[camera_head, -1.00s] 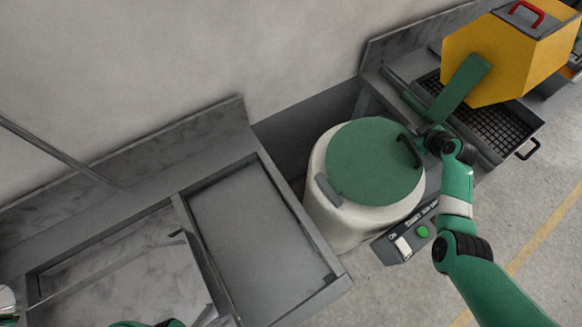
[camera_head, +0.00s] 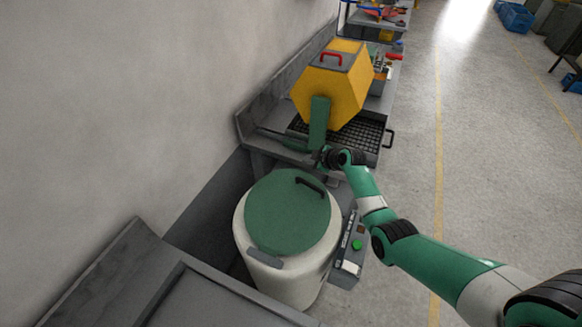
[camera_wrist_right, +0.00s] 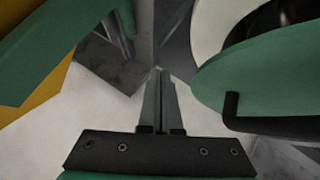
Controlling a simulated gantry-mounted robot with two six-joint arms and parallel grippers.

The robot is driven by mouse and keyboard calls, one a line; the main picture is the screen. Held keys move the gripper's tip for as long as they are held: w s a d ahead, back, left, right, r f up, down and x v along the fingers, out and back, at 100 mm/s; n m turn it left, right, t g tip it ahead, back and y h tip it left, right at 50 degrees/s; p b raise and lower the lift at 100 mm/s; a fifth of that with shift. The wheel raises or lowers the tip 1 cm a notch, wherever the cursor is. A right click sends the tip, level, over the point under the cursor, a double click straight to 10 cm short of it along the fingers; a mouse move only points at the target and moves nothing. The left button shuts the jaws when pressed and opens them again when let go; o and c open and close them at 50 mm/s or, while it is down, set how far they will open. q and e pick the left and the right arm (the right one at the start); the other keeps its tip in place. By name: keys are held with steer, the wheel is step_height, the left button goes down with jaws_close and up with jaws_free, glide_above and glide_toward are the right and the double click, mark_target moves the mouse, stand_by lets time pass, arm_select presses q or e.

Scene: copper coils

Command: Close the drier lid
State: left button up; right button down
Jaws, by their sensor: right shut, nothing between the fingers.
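The drier (camera_head: 300,288) is a white drum with a round green lid (camera_head: 285,222). The lid has a black handle (camera_head: 311,187) on its far edge and a grey hinge tab at its near edge. In the right wrist view the lid (camera_wrist_right: 270,75) is at the right, tilted, with a dark gap between it and the white rim (camera_wrist_right: 208,30), so it stands ajar. My right gripper (camera_wrist_right: 160,72) is shut and empty, beside the lid's edge and apart from the handle (camera_wrist_right: 270,124). In the head view its fingers are hard to make out. My left gripper is out of view.
A yellow tumbler (camera_head: 332,88) on a green stand and a black grate (camera_head: 360,138) lie just beyond my right gripper. A control box (camera_head: 350,252) with a green button is right of the drum. A grey bench (camera_head: 165,280) is at the near left. The floor at right is open.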

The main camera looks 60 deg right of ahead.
arm_select(q)
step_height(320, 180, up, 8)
steer(key=p, duration=0.6)
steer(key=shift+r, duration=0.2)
arm_select(e)
steer(key=s+d+r, duration=0.1)
steer(key=s+r, duration=0.4)
steer(key=shift+d+r, duration=0.25)
steer(key=shift+r, duration=0.05)
